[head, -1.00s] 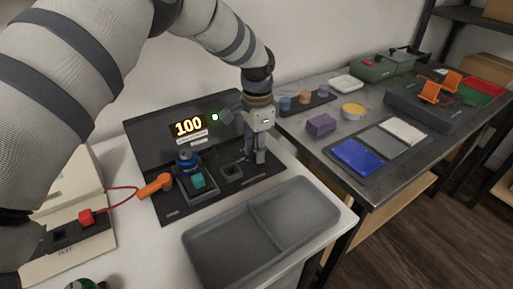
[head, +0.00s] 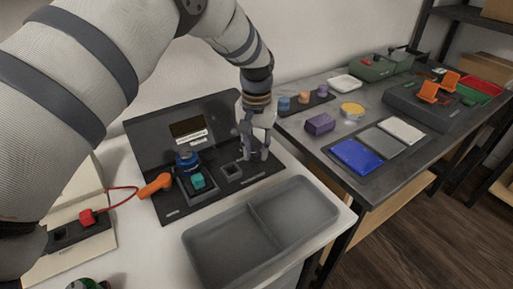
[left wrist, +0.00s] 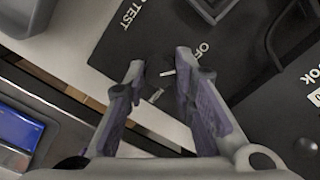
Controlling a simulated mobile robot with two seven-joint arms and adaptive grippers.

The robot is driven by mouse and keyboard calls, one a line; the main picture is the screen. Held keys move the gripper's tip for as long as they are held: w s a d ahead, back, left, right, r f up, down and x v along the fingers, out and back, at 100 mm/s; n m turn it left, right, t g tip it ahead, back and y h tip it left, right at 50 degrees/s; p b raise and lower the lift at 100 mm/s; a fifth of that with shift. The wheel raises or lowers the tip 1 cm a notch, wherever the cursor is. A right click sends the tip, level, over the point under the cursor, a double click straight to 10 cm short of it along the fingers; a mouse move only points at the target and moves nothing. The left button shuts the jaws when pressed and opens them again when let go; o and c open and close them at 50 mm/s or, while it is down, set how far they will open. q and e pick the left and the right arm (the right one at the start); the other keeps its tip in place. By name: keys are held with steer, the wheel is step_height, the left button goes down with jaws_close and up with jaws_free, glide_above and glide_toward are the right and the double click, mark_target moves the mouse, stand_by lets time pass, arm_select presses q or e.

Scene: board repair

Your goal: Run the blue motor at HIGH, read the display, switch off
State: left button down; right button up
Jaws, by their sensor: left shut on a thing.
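The test station (head: 218,190) is a black panel with a raised back. Its display (head: 188,127) is dark and no green lamp glows. The blue motor (head: 187,162) stands upright at the left of the panel, behind a teal block (head: 198,181). My left gripper (head: 256,157) is at the panel's right end; the fingers hide most of what is between them. In the left wrist view the fingers (left wrist: 163,85) straddle a dark knob with a white pointer mark (left wrist: 167,72), close to the letters OFF. My right gripper is not in view.
An orange connector (head: 155,185) with a red lead lies at the panel's left. An empty grey two-part tray (head: 262,225) stands in front. The side table holds a purple block (head: 320,124), a yellow disc (head: 352,110) and a blue pad (head: 356,156).

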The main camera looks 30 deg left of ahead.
mark_target(257, 153)
arm_select(q)
steer(key=shift+n, duration=0.7)
steer(key=c, duration=1.3)
jaws_free()
steer(key=shift+c, duration=0.2)
step_height(257, 153, up, 12)
